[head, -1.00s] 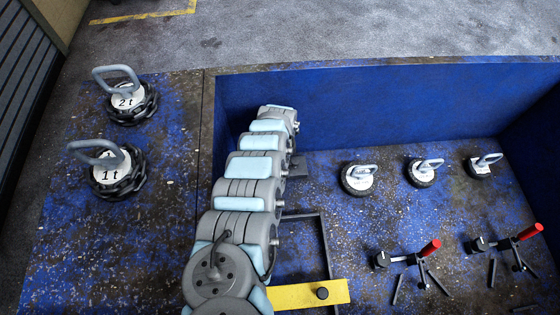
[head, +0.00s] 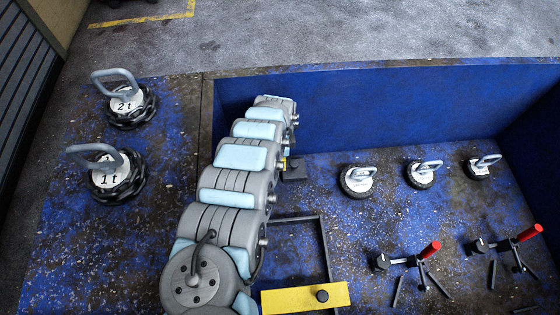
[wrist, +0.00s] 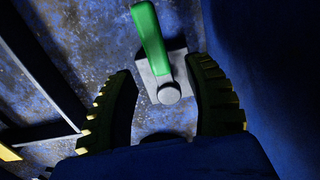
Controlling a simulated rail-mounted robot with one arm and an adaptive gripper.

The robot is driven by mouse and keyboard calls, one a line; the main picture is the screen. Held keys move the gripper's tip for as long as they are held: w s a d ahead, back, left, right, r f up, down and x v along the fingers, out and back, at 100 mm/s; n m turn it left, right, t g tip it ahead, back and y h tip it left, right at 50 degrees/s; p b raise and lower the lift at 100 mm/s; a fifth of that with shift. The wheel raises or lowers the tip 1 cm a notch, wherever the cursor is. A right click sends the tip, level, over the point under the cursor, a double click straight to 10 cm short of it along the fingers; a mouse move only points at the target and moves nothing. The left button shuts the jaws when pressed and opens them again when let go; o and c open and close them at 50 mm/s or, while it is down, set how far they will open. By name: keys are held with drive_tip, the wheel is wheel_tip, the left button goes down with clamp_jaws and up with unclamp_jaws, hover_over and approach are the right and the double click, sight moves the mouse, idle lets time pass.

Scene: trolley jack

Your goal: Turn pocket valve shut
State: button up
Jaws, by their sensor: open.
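The pocket valve shows in the wrist view as a grey block with a round hub (wrist: 169,92) and a green lever (wrist: 150,38). The lever points up and slightly left, away from my wrist. My gripper (wrist: 161,68) is open, with one ridged dark finger left of the valve and the other right of it. I see gaps between both fingers and the hub, and nothing is held. In the head view my arm hides the valve's lever and most of my gripper.
A blue wall stands close on the right in the wrist view. A dark frame with a yellow plate (head: 305,298) stands right of my arm. Handled weights (head: 357,180) and red-handled clamps (head: 408,258) lie farther right. Two chained weights (head: 131,105) stand on the left ledge.

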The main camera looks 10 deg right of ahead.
wheel_tip(320, 180, up, 8)
drive_tip(key=shift+f, duration=0.2)
idle(0.3)
idle(0.5)
